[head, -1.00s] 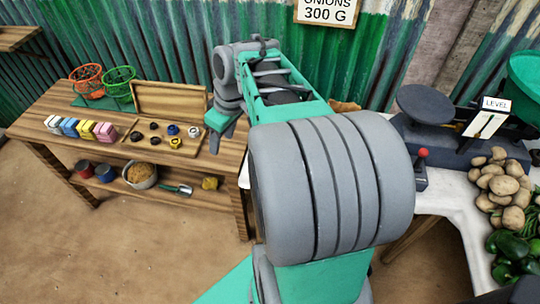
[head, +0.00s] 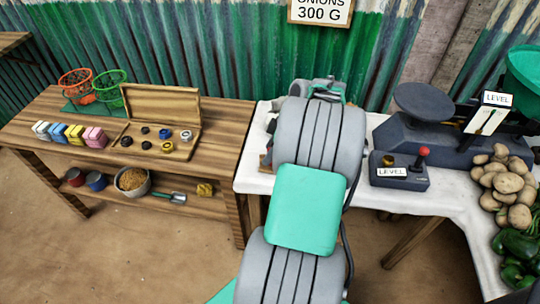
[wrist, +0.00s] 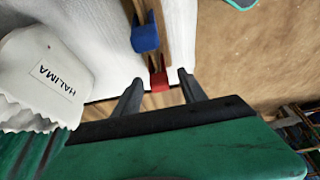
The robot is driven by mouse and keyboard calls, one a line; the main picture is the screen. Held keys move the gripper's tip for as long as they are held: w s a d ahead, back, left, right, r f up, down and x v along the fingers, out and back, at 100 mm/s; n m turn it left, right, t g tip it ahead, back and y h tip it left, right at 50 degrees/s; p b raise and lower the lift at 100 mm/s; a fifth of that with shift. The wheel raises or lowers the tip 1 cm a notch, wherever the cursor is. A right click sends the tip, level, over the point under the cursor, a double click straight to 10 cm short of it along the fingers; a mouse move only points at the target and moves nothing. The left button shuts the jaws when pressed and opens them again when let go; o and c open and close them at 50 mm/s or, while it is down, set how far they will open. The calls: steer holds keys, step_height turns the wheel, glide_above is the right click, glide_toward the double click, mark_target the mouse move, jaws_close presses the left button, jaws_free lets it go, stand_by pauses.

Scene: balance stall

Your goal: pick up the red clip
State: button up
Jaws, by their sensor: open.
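The red clip (wrist: 158,80) shows in the wrist view, at the lower end of a wooden strip (wrist: 141,8) over white cloth. My gripper (wrist: 160,77) is open, with one dark finger to the left of the clip and one to the right. The clip appears between the fingertips; whether they are level with it in depth I cannot tell. A blue clip (wrist: 146,36) sits further up on the same strip. In the head view my arm hides my gripper and the red clip.
A white bag marked HALIMA (wrist: 45,85) stands close to the left finger in the wrist view. In the head view, a control box (head: 399,172) and a scale (head: 437,137) stand right of my arm. A wooden bench (head: 223,118) is at left.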

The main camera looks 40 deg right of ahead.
steer(key=shift+c, duration=0.6)
jaws_close()
